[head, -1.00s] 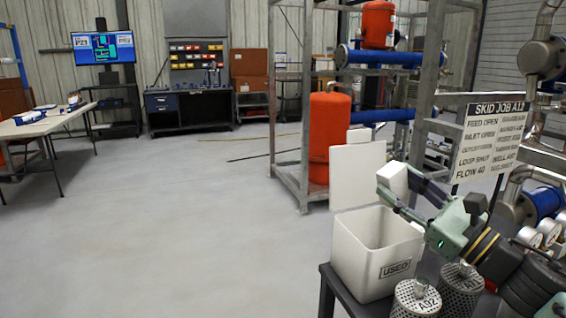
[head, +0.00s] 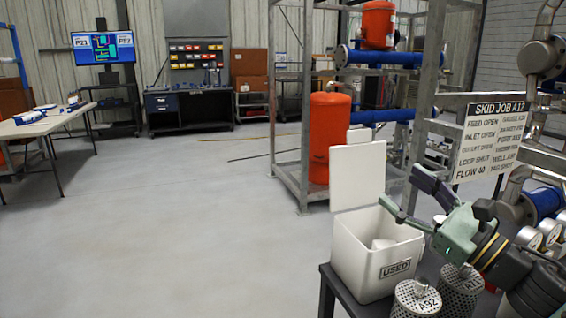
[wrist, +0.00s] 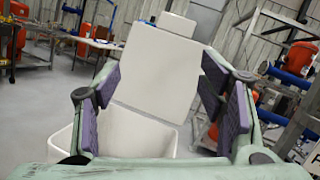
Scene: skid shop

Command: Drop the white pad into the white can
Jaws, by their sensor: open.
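The white can (head: 357,268), marked "USED", stands on a dark stand with its white lid (head: 357,178) raised upright at the back. The white pad (head: 383,244) shows inside the can, partly hidden by the can's front wall. My gripper (head: 397,191) is open and empty, above the can's right side. In the wrist view my purple-padded fingers (wrist: 160,105) are spread wide. The lid (wrist: 158,72) and part of the can's rim (wrist: 62,140) show beyond and between them; the pad is not visible there.
Perforated metal canisters (head: 416,297) stand close in front and right of the can. A sign board (head: 491,140) and a pipe frame stand behind my arm at the right. The floor (head: 190,230) to the left is clear.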

